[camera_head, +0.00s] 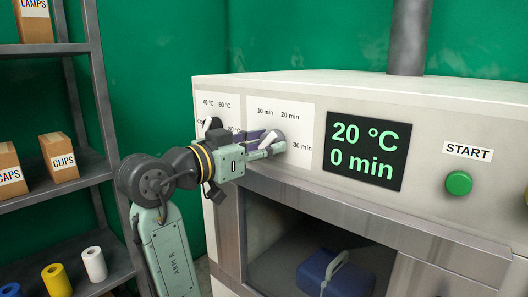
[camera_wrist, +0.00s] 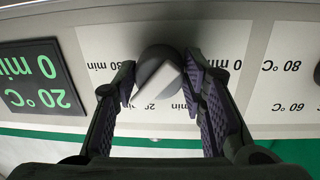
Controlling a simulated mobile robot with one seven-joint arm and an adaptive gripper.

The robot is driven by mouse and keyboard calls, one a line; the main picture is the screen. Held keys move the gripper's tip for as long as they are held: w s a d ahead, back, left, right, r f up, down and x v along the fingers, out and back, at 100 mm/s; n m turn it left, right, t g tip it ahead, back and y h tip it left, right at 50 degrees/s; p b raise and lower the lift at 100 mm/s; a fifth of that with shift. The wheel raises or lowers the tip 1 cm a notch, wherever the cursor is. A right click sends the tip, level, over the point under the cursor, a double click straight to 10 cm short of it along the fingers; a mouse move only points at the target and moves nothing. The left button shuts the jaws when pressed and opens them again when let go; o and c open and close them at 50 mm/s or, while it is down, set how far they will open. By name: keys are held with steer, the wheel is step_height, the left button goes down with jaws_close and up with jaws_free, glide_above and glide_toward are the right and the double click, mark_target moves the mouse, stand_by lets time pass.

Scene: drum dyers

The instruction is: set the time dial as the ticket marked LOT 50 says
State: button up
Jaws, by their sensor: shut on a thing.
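The time dial (camera_wrist: 150,70) is a dark round knob with a white grip bar. It sits on a white panel printed with minute marks. In the head view, the time dial (camera_head: 268,136) is partly hidden by my gripper (camera_head: 272,146). In the wrist view, my gripper (camera_wrist: 158,84) has its dark fingers on both sides of the knob, shut on it. The display (camera_head: 364,151) reads 20 °C and 0 min; it also shows upside down in the wrist view (camera_wrist: 38,80). No ticket marked LOT 50 is in view.
A temperature dial (camera_head: 211,124) is left of the time dial, close to my wrist. A green START button (camera_head: 459,183) is at the right. Below, the open compartment holds a blue case (camera_head: 335,275). A shelf (camera_head: 70,190) with boxes and spools stands left.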

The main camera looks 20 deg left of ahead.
steer(key=o, duration=1.2)
steer(key=shift+c, duration=0.2)
steer(key=v, duration=1.2)
